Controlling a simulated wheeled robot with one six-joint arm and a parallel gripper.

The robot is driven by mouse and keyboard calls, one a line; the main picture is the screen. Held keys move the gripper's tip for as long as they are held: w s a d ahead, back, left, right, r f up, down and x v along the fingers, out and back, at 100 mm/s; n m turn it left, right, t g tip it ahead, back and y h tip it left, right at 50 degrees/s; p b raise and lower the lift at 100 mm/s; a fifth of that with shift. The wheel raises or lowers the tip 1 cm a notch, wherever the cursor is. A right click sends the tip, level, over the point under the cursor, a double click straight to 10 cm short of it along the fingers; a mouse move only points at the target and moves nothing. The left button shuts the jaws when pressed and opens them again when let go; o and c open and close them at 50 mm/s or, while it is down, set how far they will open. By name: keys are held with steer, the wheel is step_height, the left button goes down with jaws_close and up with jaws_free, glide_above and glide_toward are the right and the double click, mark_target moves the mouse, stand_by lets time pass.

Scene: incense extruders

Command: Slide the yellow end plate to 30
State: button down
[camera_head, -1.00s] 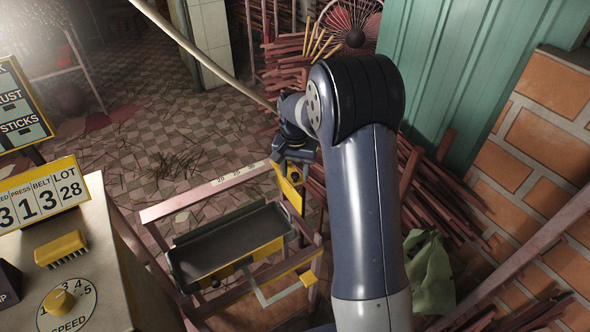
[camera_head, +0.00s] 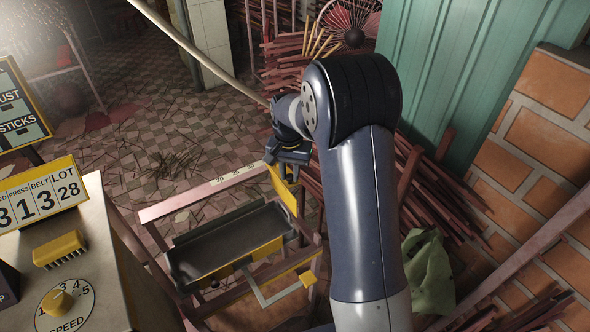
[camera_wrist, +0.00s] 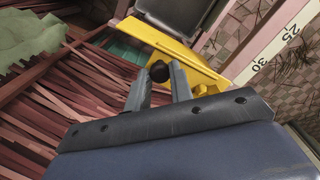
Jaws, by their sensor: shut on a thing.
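The yellow end plate (camera_head: 283,187) stands at the right end of the tray frame, below my gripper. In the wrist view the plate (camera_wrist: 178,48) lies across the rail near its 30 end, and its black knob (camera_wrist: 159,71) sits between my fingertips. My gripper (camera_wrist: 158,88) is shut on this knob; it also shows in the head view (camera_head: 283,160). The pale scale (camera_wrist: 272,49) on the pink rail shows 25 and 30. The plate's foot is close to the 30 mark; I cannot tell whether it lines up exactly.
The dark tray (camera_head: 225,240) lies in the pink frame left of the plate. A machine with a speed dial (camera_head: 66,303) stands at the left. Bundles of sticks (camera_head: 440,200) and a green cloth (camera_head: 428,272) lie to the right. Tiled floor is open behind.

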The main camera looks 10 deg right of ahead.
steer(key=a, duration=0.2)
steer(key=s+a, duration=0.1)
steer(key=a, duration=0.1)
steer(key=shift+s+a, duration=0.1)
steer(key=shift+s, duration=0.05)
steer(key=c, duration=1.3)
jaws_free()
steer(key=shift+o, duration=0.2)
steer(key=shift+r, duration=0.15)
step_height(320, 180, up, 11)
steer(key=shift+f+b, duration=0.2)
steer(key=shift+b, duration=0.1)
